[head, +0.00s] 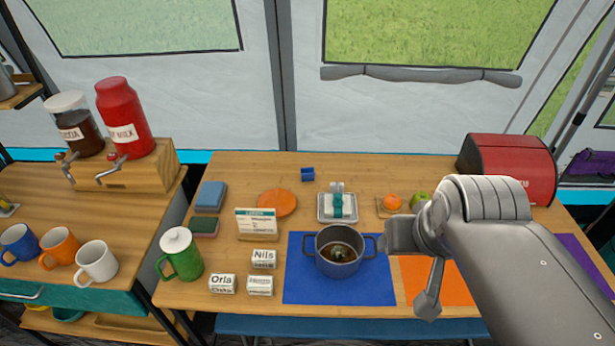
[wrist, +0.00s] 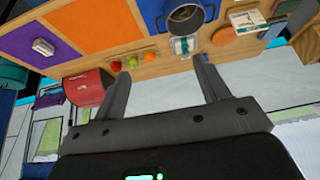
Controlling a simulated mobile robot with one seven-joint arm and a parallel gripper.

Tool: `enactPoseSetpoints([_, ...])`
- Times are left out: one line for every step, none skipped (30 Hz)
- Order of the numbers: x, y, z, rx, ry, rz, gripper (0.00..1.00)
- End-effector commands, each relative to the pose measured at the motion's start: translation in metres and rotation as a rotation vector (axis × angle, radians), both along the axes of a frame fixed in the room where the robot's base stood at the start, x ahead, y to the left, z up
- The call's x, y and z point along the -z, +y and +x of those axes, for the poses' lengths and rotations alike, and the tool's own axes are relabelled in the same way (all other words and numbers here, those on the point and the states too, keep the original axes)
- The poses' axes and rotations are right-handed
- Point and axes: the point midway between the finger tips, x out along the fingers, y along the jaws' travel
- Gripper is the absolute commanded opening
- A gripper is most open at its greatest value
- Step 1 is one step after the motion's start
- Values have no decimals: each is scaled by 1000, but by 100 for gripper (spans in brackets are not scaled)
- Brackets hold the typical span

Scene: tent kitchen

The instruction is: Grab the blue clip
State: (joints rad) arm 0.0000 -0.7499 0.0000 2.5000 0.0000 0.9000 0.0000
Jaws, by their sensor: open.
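The blue clip (head: 307,173) is a small blue block-like piece standing on the wooden table near its far edge, left of the tray with a teal-banded item.
The wooden table (head: 232,172) also bears a tray (head: 323,215), an orange disc (head: 277,203), a pot (head: 339,255) on a blue mat (head: 300,290), fruit (head: 392,202) and a red bread box (head: 508,168). A sign (head: 257,226) stands nearer. Space around the clip is clear.

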Motion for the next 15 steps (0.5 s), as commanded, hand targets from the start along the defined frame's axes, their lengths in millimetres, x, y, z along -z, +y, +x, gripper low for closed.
enactPoseSetpoints([0,0,0,0,0,0,71])
enactPoseSetpoints([0,0,0,0,0,0,71])
enactPoseSetpoints([0,0,0,0,0,0,71])
enactPoseSetpoints([0,0,0,0,0,0,71])
enactPoseSetpoints([0,0,0,0,0,0,71])
enactPoseSetpoints([0,0,0,0,0,0,71])
enactPoseSetpoints([0,0,0,0,0,0,71])
enactPoseSetpoints([-1,0,1,0,0,0,71])
enactPoseSetpoints([-2,0,4,-1,1,0,71])
enactPoseSetpoints([-3,1,7,-3,2,1,71])
enactPoseSetpoints([-5,1,11,-4,4,1,71])
enactPoseSetpoints([-7,2,18,-6,6,1,71])
enactPoseSetpoints([-10,3,24,-9,8,2,71])
enactPoseSetpoints([-12,4,32,-10,10,2,71])
enactPoseSetpoints([-16,5,43,-14,12,3,71])
